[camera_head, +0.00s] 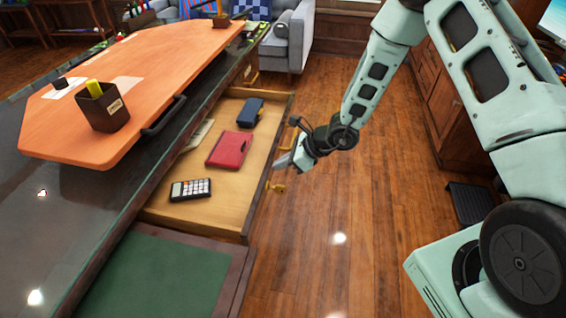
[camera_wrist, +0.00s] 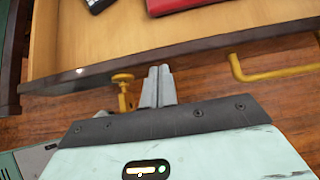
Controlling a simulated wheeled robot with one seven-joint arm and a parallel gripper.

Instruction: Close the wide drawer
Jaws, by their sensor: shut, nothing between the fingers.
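The wide drawer (camera_head: 225,209) stands pulled out from the desk in the head view, its wooden inside showing. It holds a calculator (camera_head: 190,189), a red notebook (camera_head: 229,149) and a dark blue case (camera_head: 250,112). My gripper (camera_head: 280,164) is just outside the drawer front, near its middle. In the wrist view my gripper (camera_wrist: 157,84) has its fingers together and empty, with the tips close to the drawer front (camera_wrist: 180,55). I cannot tell whether the fingertips touch the front.
The desk (camera_head: 60,215) has an orange top board (camera_head: 150,75) with a pen cup (camera_head: 103,107). Wood floor (camera_head: 345,215) is clear to the right of the drawer.

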